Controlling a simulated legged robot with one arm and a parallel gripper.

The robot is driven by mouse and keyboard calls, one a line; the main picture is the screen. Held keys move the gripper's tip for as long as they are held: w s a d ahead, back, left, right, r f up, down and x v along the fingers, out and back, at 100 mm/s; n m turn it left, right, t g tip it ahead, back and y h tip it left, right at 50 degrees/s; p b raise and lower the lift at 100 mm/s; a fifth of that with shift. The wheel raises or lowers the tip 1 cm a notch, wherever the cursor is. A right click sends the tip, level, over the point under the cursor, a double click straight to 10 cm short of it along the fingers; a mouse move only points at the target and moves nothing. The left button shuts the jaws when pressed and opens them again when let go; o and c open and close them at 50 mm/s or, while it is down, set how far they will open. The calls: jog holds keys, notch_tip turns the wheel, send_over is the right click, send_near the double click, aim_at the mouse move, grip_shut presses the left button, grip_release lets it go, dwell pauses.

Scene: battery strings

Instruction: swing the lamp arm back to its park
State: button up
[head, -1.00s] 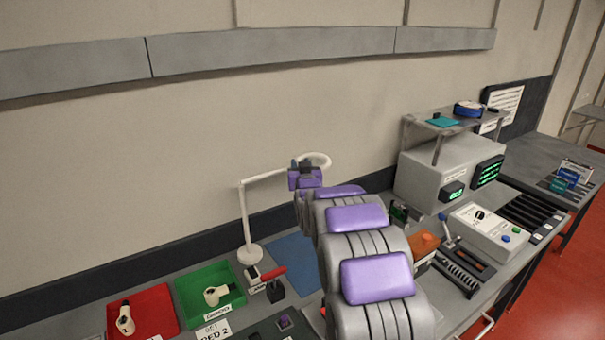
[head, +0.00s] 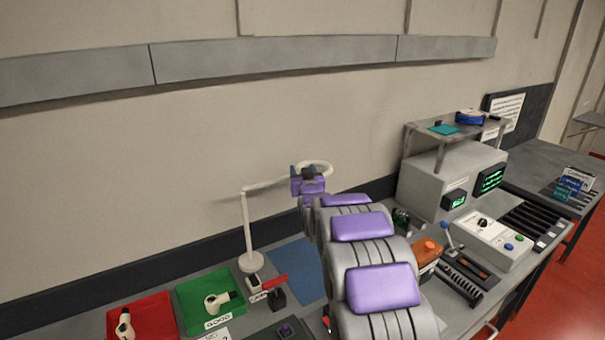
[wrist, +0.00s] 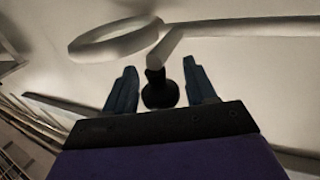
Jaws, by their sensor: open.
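The white lamp stands on the bench; its post (head: 247,230) is upright, and its arm (head: 268,184) reaches right to a ring-shaped head (head: 324,167). My gripper (head: 306,180) is at the ring end of the arm, partly hidden by its own links. In the wrist view the ring (wrist: 100,42) and the lamp arm (wrist: 245,27) lie beyond my gripper (wrist: 160,68). Its two fingers are open, one on each side of a dark knob (wrist: 159,92) under the lamp arm. Gaps show between the knob and both fingers.
A red bin (head: 146,312) and a green bin (head: 190,291), each holding a white part, stand left of a blue mat (head: 297,262). A grey instrument (head: 433,187) and a control box (head: 488,241) are to the right. The wall is close behind.

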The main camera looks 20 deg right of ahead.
jog(key=shift+s+f, duration=0.1)
jog(key=s+a+p, duration=0.2)
jog(key=s+a, duration=0.1)
jog(key=s, duration=1.3)
jog(key=shift+s+a, duration=0.2)
jog(key=shift+s, duration=0.2)
